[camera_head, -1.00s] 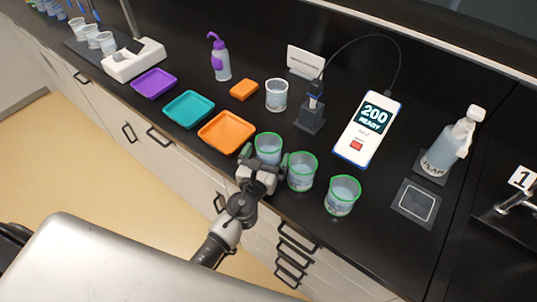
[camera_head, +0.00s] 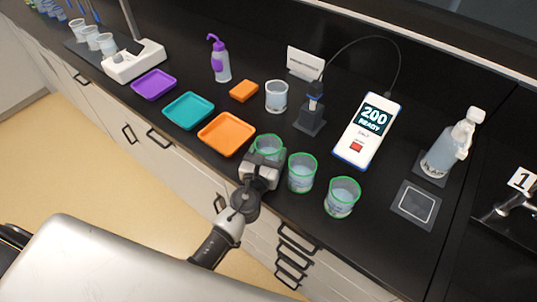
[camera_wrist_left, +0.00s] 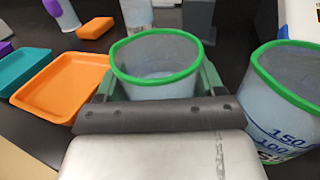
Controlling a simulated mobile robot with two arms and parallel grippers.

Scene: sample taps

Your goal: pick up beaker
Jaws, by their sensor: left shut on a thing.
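Three beakers with green rims stand in a row near the front edge of the black bench. My left gripper (camera_head: 265,164) is shut on the leftmost beaker (camera_head: 267,146), from the bench's front side. In the left wrist view this beaker (camera_wrist_left: 155,60) sits upright between the gripper's fingers (camera_wrist_left: 155,88), its lower part hidden by the gripper. I cannot tell whether its base touches the bench. The middle beaker (camera_head: 301,173) stands close to the right of the gripper, and it also shows in the wrist view (camera_wrist_left: 287,95). The right beaker (camera_head: 342,196) stands apart. My right gripper is not in view.
An orange tray (camera_head: 227,134) lies close left of the held beaker, with teal (camera_head: 188,111) and purple (camera_head: 154,84) trays beyond. Behind stand a clear beaker (camera_head: 276,97), a dark probe stand (camera_head: 311,118) and a meter reading 200 READY (camera_head: 367,131).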

